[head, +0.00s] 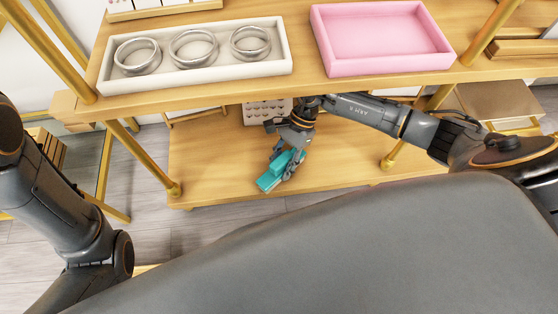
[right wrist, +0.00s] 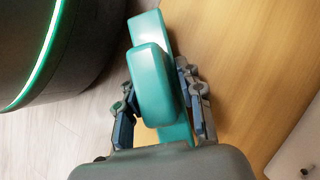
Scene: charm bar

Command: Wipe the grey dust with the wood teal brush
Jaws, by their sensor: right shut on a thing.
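The teal brush (head: 268,181) is held over the lower wooden shelf (head: 215,165) in the head view. My right gripper (head: 286,162) is shut on it. In the right wrist view the brush (right wrist: 152,80) sits between the two fingers of my right gripper (right wrist: 160,95), with a thick teal block above a longer flat teal part. I cannot tell whether the brush touches the shelf. I cannot make out any grey dust in either view. My left arm shows at the left of the head view, but its gripper is out of view.
Above the lower shelf is an upper shelf (head: 300,84) with a white tray (head: 205,75) of silver rings and a pink tray (head: 385,68). Gold posts (head: 150,160) frame the unit. A white holed block (head: 262,112) stands at the back of the lower shelf.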

